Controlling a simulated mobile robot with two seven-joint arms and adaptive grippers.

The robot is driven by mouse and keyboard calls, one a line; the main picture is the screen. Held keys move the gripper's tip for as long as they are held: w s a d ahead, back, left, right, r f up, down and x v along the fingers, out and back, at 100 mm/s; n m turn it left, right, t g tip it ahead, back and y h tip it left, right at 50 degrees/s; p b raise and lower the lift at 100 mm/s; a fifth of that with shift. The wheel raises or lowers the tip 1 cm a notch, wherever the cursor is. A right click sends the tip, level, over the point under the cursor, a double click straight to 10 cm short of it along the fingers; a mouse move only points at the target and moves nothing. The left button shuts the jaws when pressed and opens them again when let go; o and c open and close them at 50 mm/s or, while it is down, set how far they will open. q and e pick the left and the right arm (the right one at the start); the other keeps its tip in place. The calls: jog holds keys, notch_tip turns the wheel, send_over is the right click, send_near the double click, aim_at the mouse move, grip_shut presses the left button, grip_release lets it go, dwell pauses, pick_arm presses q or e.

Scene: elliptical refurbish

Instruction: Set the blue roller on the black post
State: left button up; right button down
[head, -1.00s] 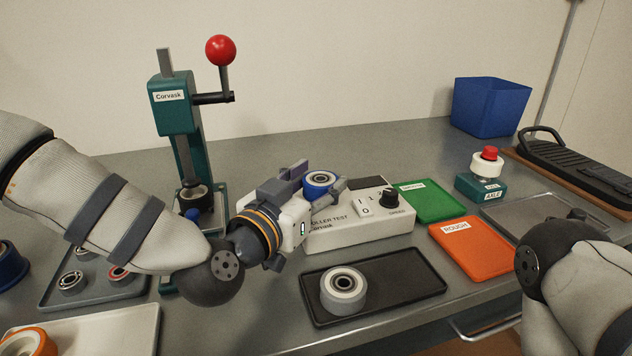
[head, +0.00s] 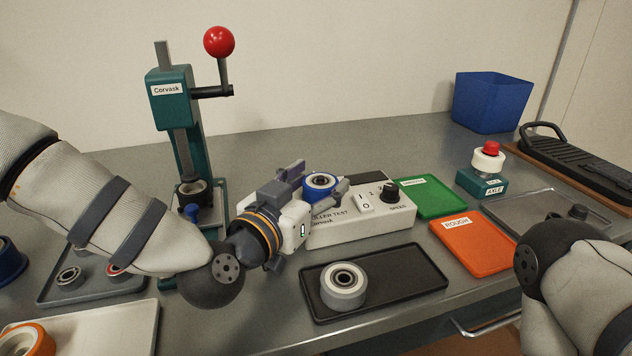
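The blue roller (head: 318,180), a blue ring with a pale face and dark centre, is upright over the left part of the white roller test box (head: 345,229). My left gripper (head: 319,187) has its fingers on either side of the roller and appears shut on it. No black post can be made out under the roller; the roller and fingers cover that spot. I cannot tell whether the roller touches the box. My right arm (head: 575,275) is at the lower right; its gripper fingers are not clearly visible.
A black tray (head: 410,279) with a grey roller (head: 344,287) lies in front of the box. Green (head: 432,199) and orange (head: 472,246) trays lie to the right. A teal press (head: 172,100) stands behind my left arm. A blue bin (head: 490,103) stands at the back.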

pick_arm(q)
jog(key=shift+s+a+r, duration=0.15)
jog(key=shift+s, duration=0.15)
jog(key=p+v, duration=0.2)
jog(key=v, duration=0.5)
jog(key=shift+v, duration=1.65)
pick_arm(e)
jog(key=shift+t, duration=0.7)
jog(key=shift+w+r, duration=1.55)
jog(key=shift+w, duration=0.1)
